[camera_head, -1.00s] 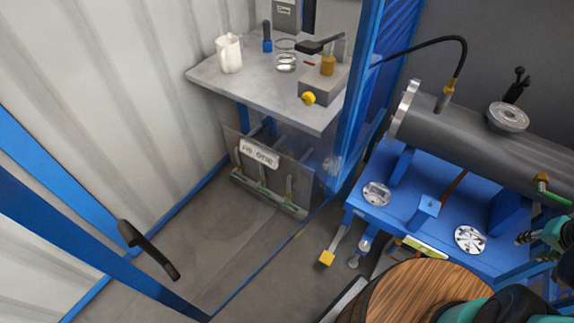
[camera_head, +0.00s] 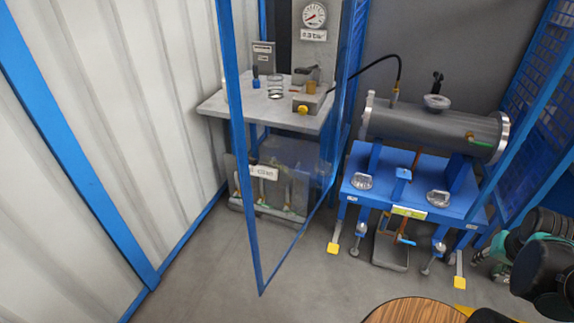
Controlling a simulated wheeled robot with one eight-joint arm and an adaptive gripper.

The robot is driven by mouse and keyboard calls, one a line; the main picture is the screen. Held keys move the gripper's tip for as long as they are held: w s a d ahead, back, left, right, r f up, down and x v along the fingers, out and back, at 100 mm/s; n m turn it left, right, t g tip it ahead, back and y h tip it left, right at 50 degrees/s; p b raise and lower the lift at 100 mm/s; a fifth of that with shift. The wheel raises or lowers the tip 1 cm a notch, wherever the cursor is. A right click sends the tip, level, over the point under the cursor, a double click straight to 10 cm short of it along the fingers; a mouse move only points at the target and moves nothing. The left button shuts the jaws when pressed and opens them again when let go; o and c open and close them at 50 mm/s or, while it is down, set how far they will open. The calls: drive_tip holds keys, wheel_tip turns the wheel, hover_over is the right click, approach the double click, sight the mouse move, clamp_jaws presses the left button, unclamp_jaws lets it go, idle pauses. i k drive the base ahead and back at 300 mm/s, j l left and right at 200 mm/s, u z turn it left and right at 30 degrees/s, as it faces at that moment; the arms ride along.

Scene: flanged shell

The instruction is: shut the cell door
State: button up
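The cell door (camera_head: 241,150) is a blue-framed, see-through panel. It stands open at an angle, with its free upright edge towards me and its bottom rail running back to the blue post by the bench. No door handle shows on it now. A blue upright (camera_head: 75,150) stands against the pale ribbed wall at left, apart from the door's free edge. Teal and black links of my arm show at the lower right edge. I cannot make out my gripper in this view.
Behind the door, a grey bench (camera_head: 215,105) holds small fittings, with a gauge (camera_head: 314,15) above. Right of it, a grey flanged shell (camera_head: 430,130) rests on a blue stand (camera_head: 405,198) with yellow feet. A round wooden top (camera_head: 415,312) is at the bottom. Floor left of the door is clear.

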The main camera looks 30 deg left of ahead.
sight(224, 8)
drive_tip(key=k+j, duration=1.05)
drive_tip(key=j, duration=0.35)
drive_tip(key=k+j, duration=0.1)
drive_tip(key=j, duration=0.3)
drive_tip(key=k+j, duration=0.15)
drive_tip(key=j, duration=0.3)
drive_tip(key=k+j, duration=0.1)
drive_tip(key=j, duration=0.35)
drive_tip(key=k+j+z, duration=0.1)
drive_tip(key=k+j, duration=0.05)
